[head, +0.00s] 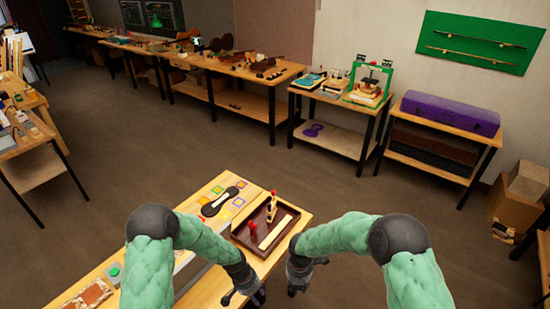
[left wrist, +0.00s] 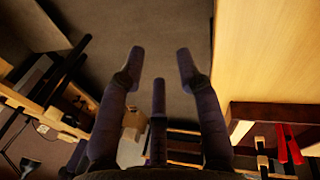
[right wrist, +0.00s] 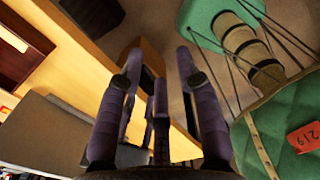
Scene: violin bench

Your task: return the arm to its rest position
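My left gripper (head: 245,295) hangs at the bench's near edge in the head view, below the dark tray. In the left wrist view its fingers (left wrist: 160,65) are spread with nothing between them. My right gripper (head: 299,278) hangs to the right of the bench corner. In the right wrist view its fingers (right wrist: 158,70) are also spread and empty. Both arms are bent at the elbow and reach forward and down. The fingertips are small and dark in the head view.
The workbench (head: 110,271) in front holds a brown tray (head: 295,211) with a pale strip (head: 275,233) and red-ended pieces. A black template (head: 220,201) lies beside it. Side tables and a purple case (head: 450,112) stand along the wall. Open floor lies between.

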